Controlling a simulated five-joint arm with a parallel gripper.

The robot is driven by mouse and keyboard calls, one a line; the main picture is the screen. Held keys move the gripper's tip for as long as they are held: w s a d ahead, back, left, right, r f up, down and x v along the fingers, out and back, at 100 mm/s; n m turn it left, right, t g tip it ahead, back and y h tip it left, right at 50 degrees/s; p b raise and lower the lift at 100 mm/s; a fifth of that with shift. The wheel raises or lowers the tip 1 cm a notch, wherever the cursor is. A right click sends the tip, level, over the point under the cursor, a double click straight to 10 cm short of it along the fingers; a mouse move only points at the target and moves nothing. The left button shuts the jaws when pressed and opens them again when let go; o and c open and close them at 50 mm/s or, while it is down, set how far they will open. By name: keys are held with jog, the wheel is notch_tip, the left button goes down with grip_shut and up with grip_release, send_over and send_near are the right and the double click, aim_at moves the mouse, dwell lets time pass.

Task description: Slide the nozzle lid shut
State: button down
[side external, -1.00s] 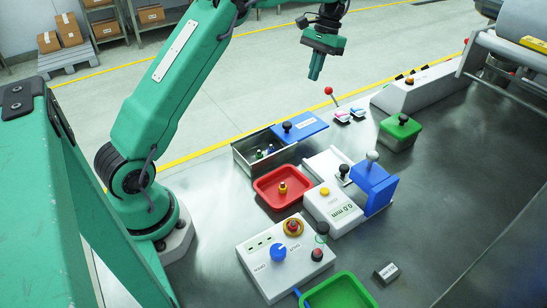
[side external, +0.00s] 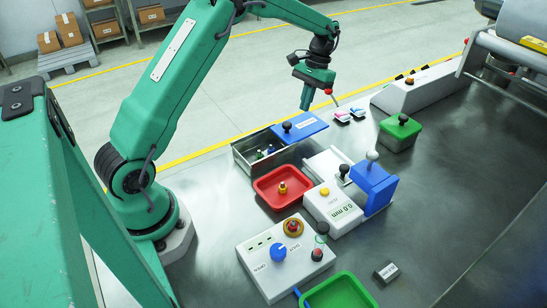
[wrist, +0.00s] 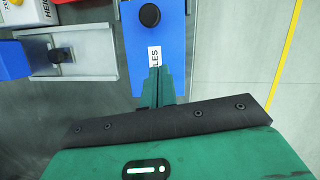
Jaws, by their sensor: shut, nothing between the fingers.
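The blue nozzle lid (side external: 308,127) with a black knob (side external: 286,127) lies over the right part of a grey metal box (side external: 240,155). The box's left part is uncovered, and small nozzles (side external: 265,152) show inside. In the wrist view the lid (wrist: 135,60) has its knob (wrist: 149,15) at the top and a white label, partly hidden, ending in "LES". My gripper (side external: 305,108) is shut and empty, above the lid's far right end. In the wrist view its fingertips (wrist: 160,70) overlap the label; I cannot tell that they touch it.
A red-knobbed lever (side external: 329,92) stands just right of my gripper, with pink and blue pieces (side external: 343,117) beside it. A red tray (side external: 283,188) and a white gauge with a blue block (side external: 375,185) sit nearer. A green box (side external: 398,132) stands to the right.

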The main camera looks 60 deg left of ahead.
aim_at(290, 130)
jog(key=shift+s+f, duration=0.35)
jog(key=shift+f, duration=0.1)
jog(key=shift+s+d+f, duration=0.15)
jog(key=shift+s+d, duration=0.05)
jog(key=shift+s, duration=0.7)
jog(key=shift+s+d+f, duration=0.15)
jog(key=shift+s+d, duration=0.05)
jog(key=shift+s, duration=0.65)
jog(key=shift+s, duration=0.1)
jog(key=shift+s+d, duration=0.2)
jog(key=shift+s, duration=3.1)
jog(key=shift+s+d, duration=0.15)
jog(key=shift+s, duration=3.15)
